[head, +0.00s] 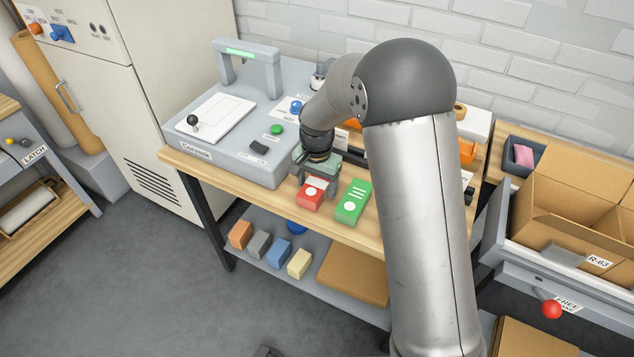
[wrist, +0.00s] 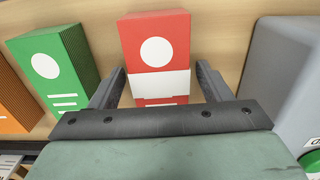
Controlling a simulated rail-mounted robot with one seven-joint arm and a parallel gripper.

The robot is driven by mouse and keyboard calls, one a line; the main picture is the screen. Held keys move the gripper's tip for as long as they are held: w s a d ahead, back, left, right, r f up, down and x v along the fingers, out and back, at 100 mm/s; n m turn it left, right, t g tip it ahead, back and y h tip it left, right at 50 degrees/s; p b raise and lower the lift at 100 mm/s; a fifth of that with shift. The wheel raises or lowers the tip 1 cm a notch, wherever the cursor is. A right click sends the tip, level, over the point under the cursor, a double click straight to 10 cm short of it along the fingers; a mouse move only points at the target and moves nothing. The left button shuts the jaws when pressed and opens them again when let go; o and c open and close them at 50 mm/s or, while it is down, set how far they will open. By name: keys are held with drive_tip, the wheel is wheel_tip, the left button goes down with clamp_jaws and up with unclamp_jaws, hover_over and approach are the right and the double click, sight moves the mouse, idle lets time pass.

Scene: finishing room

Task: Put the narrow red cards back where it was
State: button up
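The narrow red cards (head: 311,195) are a red box with a white dot and a white band, near the front edge of the wooden table (head: 270,197). The box also shows in the wrist view (wrist: 156,50), seen from above. My gripper (wrist: 161,80) is over the box, one finger on each side of it. Narrow gaps show between the fingers and the box, so it looks open and not clamped. In the head view my gripper (head: 318,178) hides the back part of the box.
A green box (head: 353,202) stands just right of the red one, and an orange box (wrist: 14,105) lies beyond it in the wrist view. A grey machine (head: 225,150) is close on the left. Small coloured blocks (head: 280,252) sit on the lower shelf. An open carton (head: 575,205) is far right.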

sight(317, 183)
drive_tip(key=shift+r, duration=0.1)
wheel_tip(317, 183, up, 12)
drive_tip(key=s+d+n, duration=0.2)
drive_tip(key=s+d, duration=0.2)
drive_tip(key=s, duration=0.5)
drive_tip(key=s+d+n, duration=0.2)
drive_tip(key=s+d, duration=0.3)
drive_tip(key=s, duration=0.4)
drive_tip(key=s+d+n, duration=0.1)
drive_tip(key=s+d, duration=0.4)
drive_tip(key=s, duration=0.5)
drive_tip(key=shift+d+n, duration=0.25)
drive_tip(key=shift+n, duration=0.15)
